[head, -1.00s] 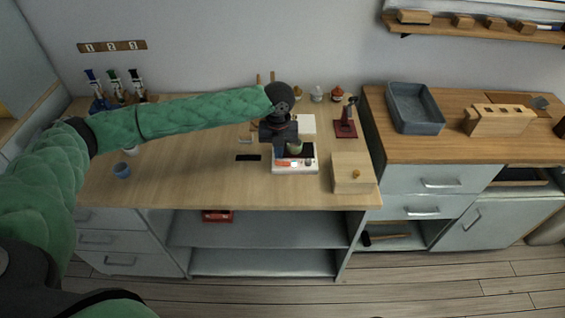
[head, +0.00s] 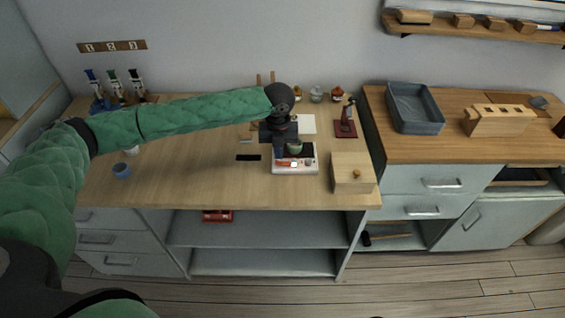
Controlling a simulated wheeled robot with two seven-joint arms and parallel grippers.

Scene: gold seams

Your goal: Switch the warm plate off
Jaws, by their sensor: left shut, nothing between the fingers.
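The warm plate (head: 308,169) is a low white box with a dark top on the wooden bench. Its front face has a red strip, a small bright spot and a round grey knob (head: 308,162). A small green cup (head: 295,147) stands at the plate, partly hidden by my gripper. My left gripper (head: 280,156) is shut and empty, pointing down at the left part of the plate's front. I cannot tell if its fingertips touch the plate. My right gripper is not in view.
A wooden box with a knob (head: 352,178) stands right of the plate. A dark red stand (head: 346,128) and several small jars are behind. A black flat strip (head: 248,157) lies to the left.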

